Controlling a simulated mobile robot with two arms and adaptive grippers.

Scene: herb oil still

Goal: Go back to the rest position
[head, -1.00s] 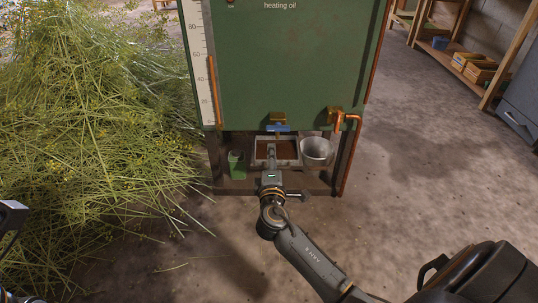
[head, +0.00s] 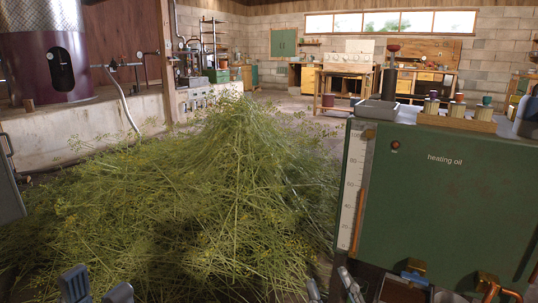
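My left gripper (head: 97,284) shows at the bottom left edge of the head view, in front of the herb heap. Its two fingertips stand apart with nothing between them. My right gripper (head: 331,284) shows at the bottom edge, just left of the green heating oil tank (head: 440,205). Its two fingertips are also apart, and I see nothing between them. Both grippers are cut off by the frame. A brass tap with a blue handle (head: 414,279) is low on the tank's front, right of my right gripper.
A large heap of green herbs (head: 200,215) fills the floor at left and centre. A metal tray (head: 376,110) and a wooden rack with several small bottles (head: 457,121) stand on the tank. A copper pipe (head: 500,291) is at the lower right. A workbench (head: 345,85) stands far behind.

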